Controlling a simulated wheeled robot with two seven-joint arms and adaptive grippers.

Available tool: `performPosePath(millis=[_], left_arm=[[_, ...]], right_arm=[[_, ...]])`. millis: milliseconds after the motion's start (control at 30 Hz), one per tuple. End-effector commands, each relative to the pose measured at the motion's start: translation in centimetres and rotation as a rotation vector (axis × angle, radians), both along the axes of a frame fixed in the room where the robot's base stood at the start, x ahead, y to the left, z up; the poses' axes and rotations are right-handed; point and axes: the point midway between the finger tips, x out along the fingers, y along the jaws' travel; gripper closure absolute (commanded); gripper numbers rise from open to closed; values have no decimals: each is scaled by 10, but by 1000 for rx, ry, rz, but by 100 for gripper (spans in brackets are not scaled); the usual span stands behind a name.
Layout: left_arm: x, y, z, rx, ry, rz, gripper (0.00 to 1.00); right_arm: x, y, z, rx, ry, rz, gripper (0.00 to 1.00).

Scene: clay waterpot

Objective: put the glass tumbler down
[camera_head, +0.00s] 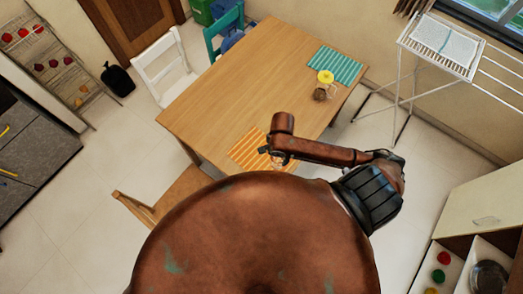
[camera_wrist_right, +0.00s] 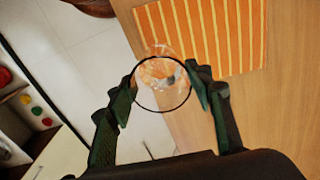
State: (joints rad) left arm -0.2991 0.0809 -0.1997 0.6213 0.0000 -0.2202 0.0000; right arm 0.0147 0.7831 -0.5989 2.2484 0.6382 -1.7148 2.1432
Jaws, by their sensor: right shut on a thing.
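The clear glass tumbler (camera_wrist_right: 160,98) is between the two fingers of my right gripper (camera_wrist_right: 166,82) in the right wrist view, its dark round rim facing the camera. The gripper is shut on it. Behind the glass are the near edge of the wooden table (camera_wrist_right: 262,110) and part of the orange striped placemat (camera_wrist_right: 205,35). I cannot tell whether the glass touches the table. In the head view my right gripper (camera_head: 268,152) is small, over the orange placemat (camera_head: 248,150) near the table's front edge, partly hidden by my arm. My left gripper is not in view.
The table (camera_head: 245,75) is mostly bare in the middle. A teal striped mat (camera_head: 340,66) lies at its far right, with a yellow item (camera_head: 325,76) and a brown item (camera_head: 319,95) at its edge. A white chair (camera_head: 165,68) and a wooden chair (camera_head: 165,193) stand beside the table.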

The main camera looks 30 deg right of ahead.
Motion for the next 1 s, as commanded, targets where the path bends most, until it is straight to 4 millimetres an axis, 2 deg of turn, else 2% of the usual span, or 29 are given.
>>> performPosePath(millis=[33, 200, 267, 433, 800, 1000], left_arm=[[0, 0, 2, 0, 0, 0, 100], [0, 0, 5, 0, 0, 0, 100], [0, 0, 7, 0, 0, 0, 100], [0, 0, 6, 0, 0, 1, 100], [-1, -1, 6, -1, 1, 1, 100], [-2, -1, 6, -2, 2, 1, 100]], right_arm=[[15, 2, -3, -1, -3, 0, 100], [52, 7, -20, -1, -3, 2, 100], [66, 9, -26, -1, -2, 1, 100], [88, 13, -58, -1, 0, 2, 100], [111, 16, -88, 0, -1, 3, 100], [110, 15, -113, -1, -1, 3, 100]])
